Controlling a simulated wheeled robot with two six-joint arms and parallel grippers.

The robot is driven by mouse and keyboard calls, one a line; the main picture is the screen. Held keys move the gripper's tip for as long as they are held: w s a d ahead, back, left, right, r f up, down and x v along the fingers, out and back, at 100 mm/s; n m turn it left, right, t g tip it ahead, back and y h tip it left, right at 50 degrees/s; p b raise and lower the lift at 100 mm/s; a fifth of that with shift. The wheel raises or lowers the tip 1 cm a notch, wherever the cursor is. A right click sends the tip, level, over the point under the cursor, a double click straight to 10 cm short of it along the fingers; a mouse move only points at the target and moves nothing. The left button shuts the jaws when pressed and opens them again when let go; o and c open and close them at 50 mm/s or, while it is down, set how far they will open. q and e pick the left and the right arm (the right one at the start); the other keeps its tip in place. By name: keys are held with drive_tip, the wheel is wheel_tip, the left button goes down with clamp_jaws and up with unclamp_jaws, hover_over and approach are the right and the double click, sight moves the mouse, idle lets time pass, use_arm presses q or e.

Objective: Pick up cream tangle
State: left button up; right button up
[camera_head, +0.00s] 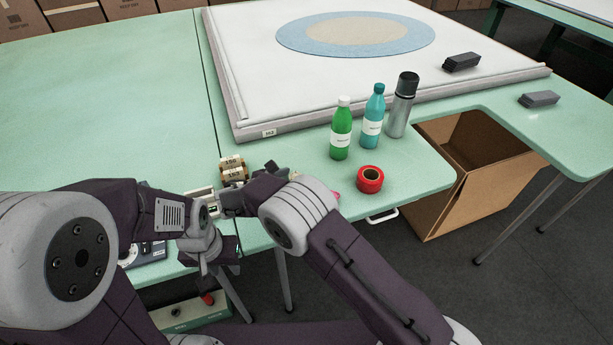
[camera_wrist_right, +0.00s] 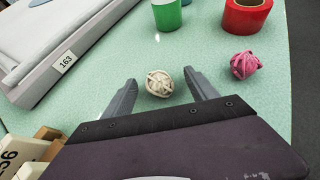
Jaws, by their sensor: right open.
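The cream tangle (camera_wrist_right: 159,83), a small ball of wound yarn, lies on the green table in the right wrist view. My right gripper (camera_wrist_right: 163,90) is open, with one finger on each side of the tangle and gaps between. It is not holding the tangle. In the head view my right arm largely hides this spot. My left gripper (camera_head: 212,260) hangs low by the table's front edge in the head view; its fingers are too unclear to judge.
A pink tangle (camera_wrist_right: 244,65) lies right of the cream one, near red tape (camera_head: 369,180). A green bottle (camera_head: 341,130), teal bottle (camera_head: 373,118) and flask (camera_head: 401,108) stand behind. Labelled spools (camera_head: 232,168) sit left. The large white board (camera_head: 250,75) borders the area.

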drive_tip(key=shift+w+d+f, duration=0.15)
drive_tip(key=shift+w+d, duration=0.1)
drive_tip(key=shift+w, duration=0.05)
drive_tip(key=shift+s+a, duration=0.2)
drive_tip(key=shift+s, duration=0.05)
drive_tip(key=shift+s+a+r, duration=0.25)
drive_tip(key=shift+a+r, duration=0.05)
drive_tip(key=shift+r, duration=0.05)
drive_tip(key=c, duration=0.9)
drive_tip(key=shift+d+f, duration=0.15)
drive_tip(key=c, duration=0.5)
drive_tip(key=shift+w+r, duration=0.1)
drive_tip(key=shift+r, duration=0.3)
drive_tip(key=r, duration=0.2)
drive_tip(key=d+r+p, duration=0.1)
drive_tip(key=r, duration=0.1)
drive_tip(key=shift+r, duration=0.1)
drive_tip(key=d+r, duration=0.2)
drive_tip(key=d, duration=0.1)
drive_tip(key=d+r, duration=0.2)
drive_tip(key=d, duration=0.2)
drive_tip(key=d+r, duration=0.2)
drive_tip(key=d, duration=0.1)
drive_tip(key=shift+w+d+p, duration=0.1)
drive_tip(key=shift+d+p, duration=0.2)
